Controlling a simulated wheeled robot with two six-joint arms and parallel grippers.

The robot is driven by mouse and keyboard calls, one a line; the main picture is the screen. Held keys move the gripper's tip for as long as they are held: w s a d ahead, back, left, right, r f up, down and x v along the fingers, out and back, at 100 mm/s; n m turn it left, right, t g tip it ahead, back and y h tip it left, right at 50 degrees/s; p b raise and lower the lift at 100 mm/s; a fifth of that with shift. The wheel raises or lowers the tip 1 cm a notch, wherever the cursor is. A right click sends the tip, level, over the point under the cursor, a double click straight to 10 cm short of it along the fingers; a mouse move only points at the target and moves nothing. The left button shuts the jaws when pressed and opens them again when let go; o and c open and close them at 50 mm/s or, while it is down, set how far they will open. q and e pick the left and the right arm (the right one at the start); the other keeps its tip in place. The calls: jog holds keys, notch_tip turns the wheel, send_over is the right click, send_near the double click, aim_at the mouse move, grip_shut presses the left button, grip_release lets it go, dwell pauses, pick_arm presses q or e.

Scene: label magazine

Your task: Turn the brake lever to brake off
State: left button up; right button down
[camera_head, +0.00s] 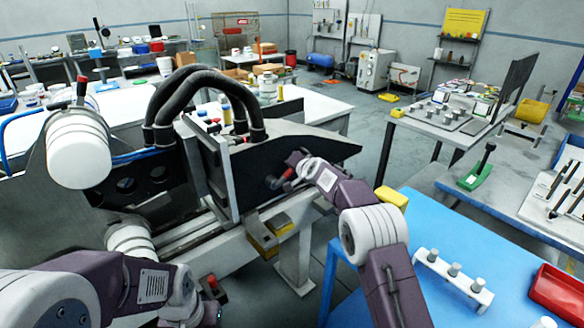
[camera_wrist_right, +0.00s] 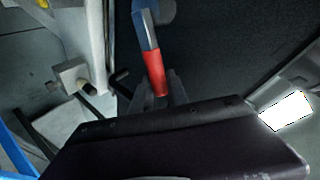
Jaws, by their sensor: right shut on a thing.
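The brake lever has a grey-blue arm and a red grip. In the right wrist view the lever (camera_wrist_right: 153,62) hangs from a round blue-grey pivot (camera_wrist_right: 168,10) on a dark panel. My right gripper (camera_wrist_right: 158,92) is shut on the end of the red grip. In the head view the red lever (camera_head: 287,174) shows small against the machine's dark side panel (camera_head: 255,165), with my right gripper (camera_head: 297,160) at it. My left arm is low at the left, and its gripper (camera_head: 214,291) is partly hidden, its jaws unclear. No brake on or off marking is readable.
The machine's black hoses (camera_head: 205,80) arch above the panel. A blue table (camera_head: 455,245) at the right holds a white rack (camera_head: 453,278) and a red tray (camera_head: 558,292). A grey block (camera_wrist_right: 75,75) stands left of the lever.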

jog(key=shift+w+d+f+m+g+y, duration=0.2)
jog(key=shift+d+f+m+g+y, duration=0.25)
jog(key=shift+f, duration=0.2)
jog(key=shift+a, duration=0.1)
jog(key=c, duration=1.6)
grip_release()
jog(key=shift+f, duration=0.1)
jog(key=shift+o, duration=0.2)
jog(key=shift+b, duration=0.3)
jog(key=shift+s, duration=0.25)
jog(key=b+v, duration=0.3)
jog(key=v, duration=0.5)
jog(key=shift+r+b, duration=0.3)
jog(key=shift+r, duration=0.05)
jog(key=shift+s+r, duration=0.1)
